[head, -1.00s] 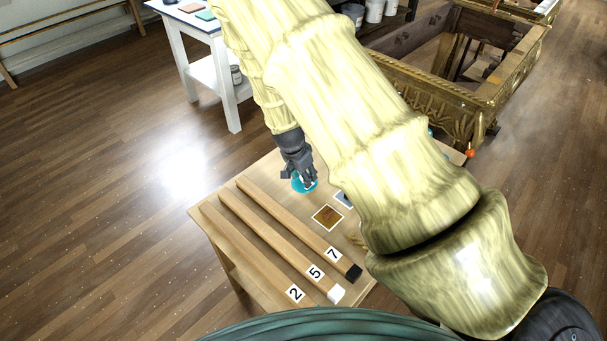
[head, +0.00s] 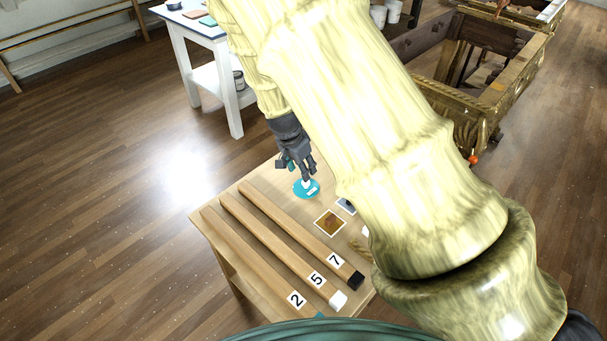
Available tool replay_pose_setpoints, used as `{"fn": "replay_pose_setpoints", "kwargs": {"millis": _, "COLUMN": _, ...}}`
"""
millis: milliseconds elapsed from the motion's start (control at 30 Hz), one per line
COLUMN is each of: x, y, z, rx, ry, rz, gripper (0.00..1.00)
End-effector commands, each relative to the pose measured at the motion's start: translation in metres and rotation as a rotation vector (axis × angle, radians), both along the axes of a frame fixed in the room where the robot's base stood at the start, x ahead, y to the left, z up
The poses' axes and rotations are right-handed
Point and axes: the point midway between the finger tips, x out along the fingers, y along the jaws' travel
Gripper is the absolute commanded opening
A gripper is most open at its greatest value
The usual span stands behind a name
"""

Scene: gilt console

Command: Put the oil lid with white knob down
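The oil lid (head: 300,193) is a flat teal disc with a white knob and a white label on top. It lies on the wooden table (head: 222,240), near its far side beyond the numbered bars. My gripper (head: 302,176) is just above and behind the lid in this view, pointing down. Its dark fingers look spread, and the white knob shows below their tips. A small gap seems to lie between fingers and knob, but the view is small.
Three wooden bars labelled 2 (head: 250,252), 5 (head: 268,241) and 7 (head: 285,222) lie on the table's near left. A brown picture card (head: 329,222) lies right of the lid. My arm hides the table's right side. A white side table (head: 232,102) stands behind.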

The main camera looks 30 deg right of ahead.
Motion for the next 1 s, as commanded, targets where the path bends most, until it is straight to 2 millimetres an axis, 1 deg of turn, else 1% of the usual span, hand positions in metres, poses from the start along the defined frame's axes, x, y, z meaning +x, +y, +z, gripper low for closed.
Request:
{"fn": "replay_pose_setpoints", "kwargs": {"millis": 100, "x": 0.0, "y": 0.004, "z": 0.016, "rx": 0.0, "ry": -0.003, "rz": 0.001, "gripper": 0.44}}
{"fn": "replay_pose_setpoints", "kwargs": {"millis": 200, "x": -0.002, "y": 0.007, "z": 0.027, "rx": 0.0, "ry": -0.002, "rz": 0.001, "gripper": 0.44}}
{"fn": "replay_pose_setpoints", "kwargs": {"millis": 400, "x": -0.003, "y": 0.01, "z": 0.039, "rx": -0.001, "ry": -0.001, "rz": 0.0, "gripper": 0.44}}
{"fn": "replay_pose_setpoints", "kwargs": {"millis": 533, "x": -0.004, "y": 0.011, "z": 0.042, "rx": 0.0, "ry": 0.0, "rz": 0.0, "gripper": 0.44}}
{"fn": "replay_pose_setpoints", "kwargs": {"millis": 1000, "x": -0.004, "y": 0.011, "z": 0.043, "rx": 0.0, "ry": 0.0, "rz": 0.0, "gripper": 0.44}}
